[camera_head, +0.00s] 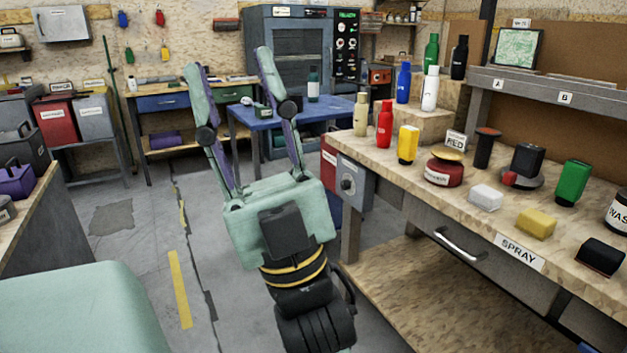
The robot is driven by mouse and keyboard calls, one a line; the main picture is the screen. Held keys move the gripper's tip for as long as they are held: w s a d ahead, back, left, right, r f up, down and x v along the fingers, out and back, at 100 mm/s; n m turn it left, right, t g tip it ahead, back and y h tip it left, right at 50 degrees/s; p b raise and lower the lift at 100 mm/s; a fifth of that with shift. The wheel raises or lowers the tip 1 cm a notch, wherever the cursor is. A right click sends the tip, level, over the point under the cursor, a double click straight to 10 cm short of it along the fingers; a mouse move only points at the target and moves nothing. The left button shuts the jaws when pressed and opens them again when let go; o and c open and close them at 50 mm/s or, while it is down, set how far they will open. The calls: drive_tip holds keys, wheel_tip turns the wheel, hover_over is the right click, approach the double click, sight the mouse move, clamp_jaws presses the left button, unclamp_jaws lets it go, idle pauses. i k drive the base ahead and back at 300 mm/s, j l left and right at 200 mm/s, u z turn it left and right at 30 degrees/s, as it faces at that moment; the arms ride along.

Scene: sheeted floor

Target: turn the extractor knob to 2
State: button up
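My gripper (228,62) is in the middle of the view, its two long green and purple fingers spread wide and pointing to the back. Nothing shows between them. A black panel (346,45) with several small round knobs or lights is on the dark cabinet at the back. No readable label shows which is the extractor knob, and the settings are too small to read.
The right workbench (387,153) carries bottles, pads and tins, with a drawer marked SPRAY (519,252). A blue table (279,121) stands beyond my gripper. Red and grey bins (58,120) stand at the back left. The floor (130,250) left of my arm is clear.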

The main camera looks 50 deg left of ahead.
sight(346, 184)
drive_tip(key=u, duration=1.25)
